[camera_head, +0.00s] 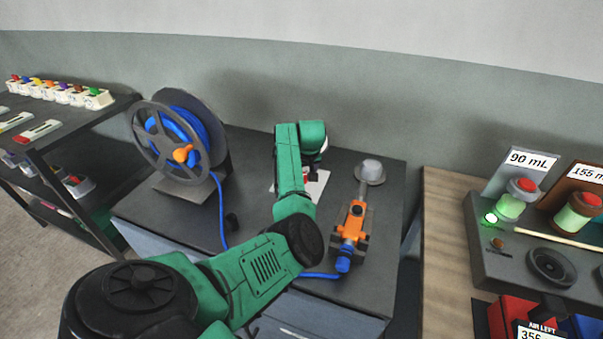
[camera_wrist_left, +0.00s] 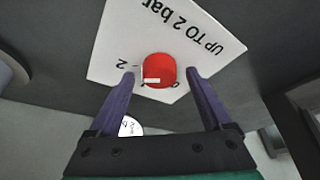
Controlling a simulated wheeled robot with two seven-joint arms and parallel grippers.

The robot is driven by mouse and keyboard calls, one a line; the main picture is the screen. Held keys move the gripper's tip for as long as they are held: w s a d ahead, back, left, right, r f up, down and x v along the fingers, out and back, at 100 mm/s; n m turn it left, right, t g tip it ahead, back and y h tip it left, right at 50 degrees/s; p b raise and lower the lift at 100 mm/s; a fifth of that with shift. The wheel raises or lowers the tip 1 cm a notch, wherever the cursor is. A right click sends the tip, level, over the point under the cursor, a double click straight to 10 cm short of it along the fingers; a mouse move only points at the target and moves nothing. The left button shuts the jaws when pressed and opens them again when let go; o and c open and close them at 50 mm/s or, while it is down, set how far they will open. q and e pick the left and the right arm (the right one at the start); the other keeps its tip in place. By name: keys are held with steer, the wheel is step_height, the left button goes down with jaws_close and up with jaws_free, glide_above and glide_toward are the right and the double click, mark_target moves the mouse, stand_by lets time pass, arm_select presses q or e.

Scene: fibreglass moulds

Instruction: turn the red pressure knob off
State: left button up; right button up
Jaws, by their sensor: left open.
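The red pressure knob (camera_wrist_left: 160,68) sits on a white plate (camera_wrist_left: 205,40) printed "UP TO 2 bar" in the left wrist view. A short white mark shows on the knob's lower left part, with a "2" on the plate to its left. My left gripper (camera_wrist_left: 160,78) is open, its two purple fingers on either side of the knob, with gaps between them and it. In the head view my left arm reaches over the bench, and its wrist mostly hides the knob and part of the white plate (camera_head: 318,186). My right gripper is not in view.
A hose reel (camera_head: 180,140) with blue hose stands left of the arm. A round white dial (camera_wrist_left: 130,127) shows beyond the left finger.

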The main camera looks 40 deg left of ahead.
arm_select(q)
jaws_close()
steer(key=shift+n, duration=0.4)
steer(key=shift+w+d+n+g+y+b, duration=0.15)
steer(key=shift+n+g+y+b, duration=0.15)
steer(key=shift+n+g+b, duration=0.5)
steer(key=n+b, duration=0.1)
steer(key=n, duration=0.1)
steer(key=shift+w+f+n, duration=0.1)
steer(key=shift+f+n, duration=0.05)
steer(key=shift+n, duration=0.25)
steer(key=n+b, duration=0.1)
steer(key=b, duration=0.1)
steer(key=n+g+b, duration=0.1)
steer(key=n+b, duration=0.1)
steer(key=b, duration=0.1)
steer(key=shift+f+g+b, duration=0.3)
steer(key=shift+r+n+b, duration=0.15)
steer(key=shift+n+b, duration=0.15)
steer(key=shift+b, duration=0.15)
steer(key=shift+r, duration=0.15)
